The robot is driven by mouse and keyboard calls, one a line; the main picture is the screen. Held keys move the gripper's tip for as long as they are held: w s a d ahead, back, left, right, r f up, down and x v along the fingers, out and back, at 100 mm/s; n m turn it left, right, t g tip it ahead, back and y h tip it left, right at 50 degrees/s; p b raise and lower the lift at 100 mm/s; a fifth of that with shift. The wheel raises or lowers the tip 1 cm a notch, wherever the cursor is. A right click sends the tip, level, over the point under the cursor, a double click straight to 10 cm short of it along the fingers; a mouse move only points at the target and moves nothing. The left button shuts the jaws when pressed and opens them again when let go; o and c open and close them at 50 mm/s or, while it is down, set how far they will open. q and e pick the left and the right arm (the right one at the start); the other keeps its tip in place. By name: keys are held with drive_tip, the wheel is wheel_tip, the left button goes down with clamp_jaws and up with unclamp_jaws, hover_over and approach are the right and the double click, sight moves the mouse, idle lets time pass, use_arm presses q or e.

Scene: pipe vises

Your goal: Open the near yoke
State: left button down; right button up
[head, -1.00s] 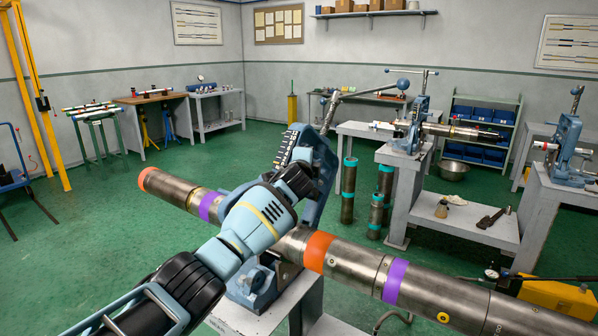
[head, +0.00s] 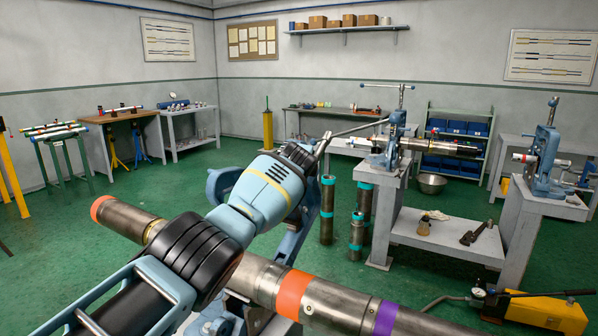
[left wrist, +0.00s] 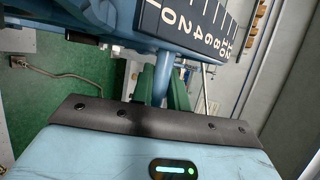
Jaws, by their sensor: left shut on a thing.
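The near yoke (head: 312,205) is a blue vise frame above a long steel pipe (head: 338,305) with orange and purple bands. It is mostly hidden behind my left arm. My left gripper (head: 318,150) is at the top of the yoke, where a grey bar sticks out to the right. In the left wrist view, the gripper's green fingers (left wrist: 160,92) are shut on a blue-grey rod (left wrist: 163,72) of the yoke. A black scale plate with white numbers (left wrist: 190,22) lies just beyond the fingers. My right gripper is out of view.
A second vise (head: 392,145) stands on a grey bench behind, and a third vise (head: 545,165) stands at the right. Teal-banded pipes (head: 327,215) stand on the floor beside the bench. A yellow pump (head: 545,308) is at the lower right. Green floor is open at the left.

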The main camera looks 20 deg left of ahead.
use_arm(q)
drive_tip(key=shift+w, duration=0.1)
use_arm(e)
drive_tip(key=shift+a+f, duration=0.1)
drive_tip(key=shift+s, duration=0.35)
use_arm(q)
drive_tip(key=c, duration=1.4)
unclamp_jaws()
drive_tip(key=shift+o, duration=0.2)
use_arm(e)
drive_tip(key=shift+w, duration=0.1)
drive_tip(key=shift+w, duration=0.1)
